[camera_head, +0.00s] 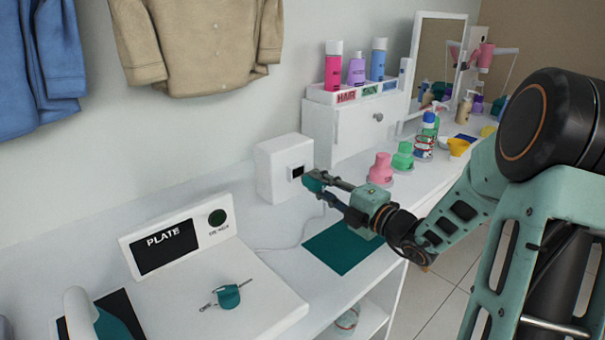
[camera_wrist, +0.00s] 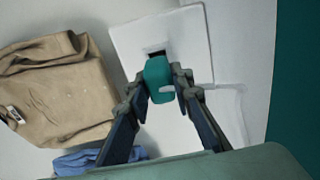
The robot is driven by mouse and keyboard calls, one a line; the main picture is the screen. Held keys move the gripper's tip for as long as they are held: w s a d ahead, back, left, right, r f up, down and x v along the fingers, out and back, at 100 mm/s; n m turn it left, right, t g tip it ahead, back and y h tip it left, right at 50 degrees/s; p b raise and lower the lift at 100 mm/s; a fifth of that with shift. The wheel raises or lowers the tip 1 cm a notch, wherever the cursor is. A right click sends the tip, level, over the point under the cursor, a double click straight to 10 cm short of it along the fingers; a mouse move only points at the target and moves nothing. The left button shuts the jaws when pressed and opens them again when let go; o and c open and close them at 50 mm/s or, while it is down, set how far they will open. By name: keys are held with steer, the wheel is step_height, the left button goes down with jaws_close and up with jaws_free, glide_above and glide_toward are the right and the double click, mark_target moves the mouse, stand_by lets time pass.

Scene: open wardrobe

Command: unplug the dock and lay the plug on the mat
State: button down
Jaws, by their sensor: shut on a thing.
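The dock (camera_head: 277,165) is a white box against the wall, with a dark square socket in its front; it also shows in the wrist view (camera_wrist: 190,45). My gripper (camera_head: 320,186) is shut on the teal plug (camera_head: 312,182), which also shows in the wrist view (camera_wrist: 158,80). The plug is held right in front of the socket, whose dark opening shows partly behind it. I cannot tell whether the plug's tip is still inside. A thin pale cord runs along the tabletop below. The flat dark teal mat (camera_head: 340,252) lies bare on the table, below my gripper.
A raised white stand with a PLATE panel (camera_head: 165,247) and a small teal tool (camera_head: 228,296) is at front left. Pink (camera_head: 381,168) and green (camera_head: 403,156) containers stand right of the gripper. A white drawer unit (camera_head: 345,128) with bottles is behind. Clothes hang above.

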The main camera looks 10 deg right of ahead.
steer(key=shift+p+v, duration=0.7)
steer(key=shift+v, duration=0.6)
steer(key=shift+d+r, duration=0.1)
